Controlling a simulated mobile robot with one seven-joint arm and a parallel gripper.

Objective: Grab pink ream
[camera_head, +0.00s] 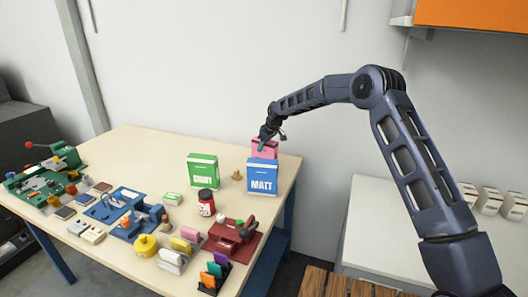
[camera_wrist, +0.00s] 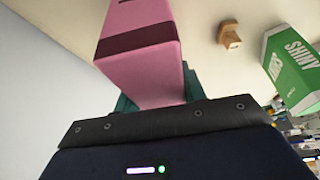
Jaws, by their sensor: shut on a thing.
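The pink ream (camera_head: 266,149) stands at the back right of the table, partly hidden behind the blue MATT ream in the head view. It has a dark band and fills the upper middle of the wrist view (camera_wrist: 143,62). My gripper (camera_head: 264,142) reaches it from above and behind. Its teal fingers lie along the two sides of the pink ream's near end, and the gripper is shut on it. I cannot tell whether the pink ream is lifted or touches the table.
A blue MATT ream (camera_head: 262,178) stands just in front of the pink one. A green ream (camera_head: 202,172) stands to the left, also in the wrist view (camera_wrist: 290,68). A small wooden piece (camera_head: 237,175) lies between. A red jar (camera_head: 206,203) and several tools crowd the table (camera_head: 145,150) in front.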

